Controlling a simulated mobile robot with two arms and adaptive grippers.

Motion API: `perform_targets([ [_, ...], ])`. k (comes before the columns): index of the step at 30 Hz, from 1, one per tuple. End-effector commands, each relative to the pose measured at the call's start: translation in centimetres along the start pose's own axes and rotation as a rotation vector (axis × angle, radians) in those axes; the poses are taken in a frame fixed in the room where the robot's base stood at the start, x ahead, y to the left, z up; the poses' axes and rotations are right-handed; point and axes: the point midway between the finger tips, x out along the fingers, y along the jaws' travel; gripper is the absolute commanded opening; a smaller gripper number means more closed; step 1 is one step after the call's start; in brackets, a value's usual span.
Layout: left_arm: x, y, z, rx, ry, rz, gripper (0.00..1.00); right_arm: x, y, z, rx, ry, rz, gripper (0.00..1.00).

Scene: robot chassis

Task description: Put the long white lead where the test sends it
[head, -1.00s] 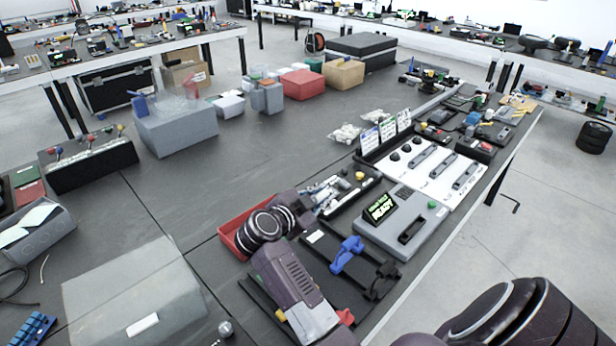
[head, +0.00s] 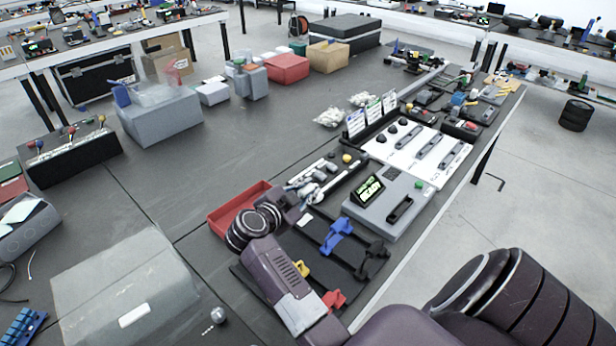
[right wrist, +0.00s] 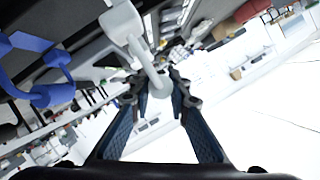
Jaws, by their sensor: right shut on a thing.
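My right gripper (head: 303,197) reaches over the dark mat beside the tester. In the right wrist view its two fingers (right wrist: 158,98) are closed on a white lead (right wrist: 146,55), whose thick white end points away at the upper left. In the head view the held lead is hard to separate from the grey and white pieces behind it. The grey tester (head: 385,215) has a lit screen (head: 370,190) with green text that appears to read READY. Three upright cards (head: 372,113) stand behind a white panel (head: 425,150) with long dark slots. My left gripper is out of view.
A blue lead (head: 337,235) and a black lead (head: 374,254) lie on the mat (head: 318,262); yellow (head: 301,268) and red (head: 334,299) ends show beside my arm. A red tray (head: 222,222) sits left. A translucent box (head: 100,280) stands front left. The middle tabletop is clear.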

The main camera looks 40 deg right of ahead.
Motion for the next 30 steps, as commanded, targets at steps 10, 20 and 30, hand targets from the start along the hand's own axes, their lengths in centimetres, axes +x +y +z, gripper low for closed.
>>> perform_targets([
  [10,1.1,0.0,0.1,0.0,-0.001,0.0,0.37,0.8,1.4,1.9,0.0,0.0,0.0,0.0],
  [20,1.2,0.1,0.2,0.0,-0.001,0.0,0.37,0.9,1.5,2.1,0.0,0.0,0.0,0.0],
  [30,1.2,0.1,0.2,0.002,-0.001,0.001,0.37,0.9,1.5,2.1,0.0,0.0,0.0,0.0],
])
